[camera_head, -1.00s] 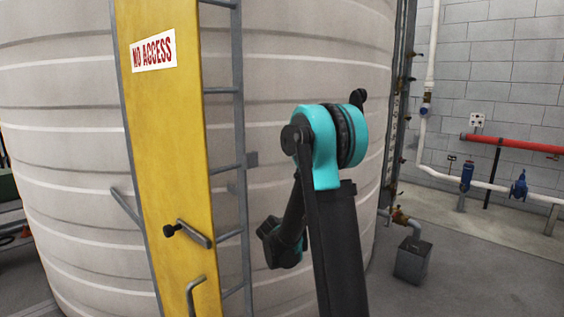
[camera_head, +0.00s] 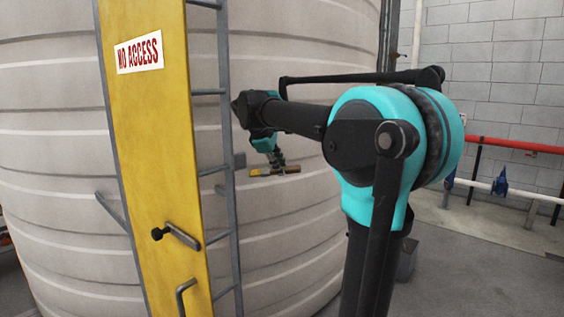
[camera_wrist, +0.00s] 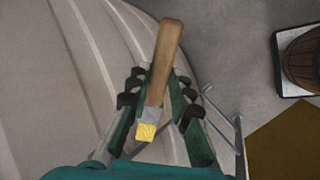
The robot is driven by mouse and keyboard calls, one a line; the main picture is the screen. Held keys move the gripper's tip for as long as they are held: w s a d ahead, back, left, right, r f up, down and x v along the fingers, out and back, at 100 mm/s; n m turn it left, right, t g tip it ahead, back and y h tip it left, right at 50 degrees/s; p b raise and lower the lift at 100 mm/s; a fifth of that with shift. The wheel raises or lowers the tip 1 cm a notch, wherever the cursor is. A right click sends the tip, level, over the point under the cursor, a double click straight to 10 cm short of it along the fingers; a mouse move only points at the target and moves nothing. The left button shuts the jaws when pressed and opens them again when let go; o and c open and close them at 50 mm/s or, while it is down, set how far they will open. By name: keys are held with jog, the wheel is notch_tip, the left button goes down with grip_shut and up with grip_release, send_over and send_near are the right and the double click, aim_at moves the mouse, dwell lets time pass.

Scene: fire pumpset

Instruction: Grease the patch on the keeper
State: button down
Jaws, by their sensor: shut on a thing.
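My gripper (camera_head: 277,160) is shut on a brush, held in front of the tank and to the right of the ladder. In the wrist view my gripper (camera_wrist: 158,90) has its fingers on both sides of the wooden handle (camera_wrist: 164,55). The brush's yellow bristles (camera_wrist: 147,131) and grey metal band point toward the bottom of that view. In the head view the brush (camera_head: 288,170) lies nearly level, yellow end to the left. A grey bolt with a black knob (camera_head: 180,237) is on the yellow panel. I cannot pick out the keeper or its patch.
The yellow panel (camera_head: 150,120) with a NO ACCESS sign covers the ladder (camera_head: 228,130) front. The big ribbed tank (camera_head: 290,60) stands behind. A red pipe (camera_head: 510,145) runs along the right wall. A wooden barrel (camera_wrist: 305,60) shows in the wrist view.

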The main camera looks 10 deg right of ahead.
aim_at(269, 171)
jog(key=shift+s+d+r+m, duration=0.1)
jog(key=shift+s+r+m, duration=0.2)
jog(key=shift+s+r, duration=0.65)
jog(key=shift+w+r, duration=0.1)
jog(key=shift+r, duration=0.1)
jog(key=shift+w+a, duration=0.9)
jog(key=shift+w, duration=0.3)
jog(key=shift+w+a, duration=0.85)
jog(key=shift+w, duration=0.3)
jog(key=shift+w+a, duration=0.45)
jog(key=shift+w, duration=0.15)
jog(key=shift+d, duration=0.1)
jog(key=w+d, duration=0.2)
jog(key=d, duration=0.1)
jog(key=shift+w, duration=0.15)
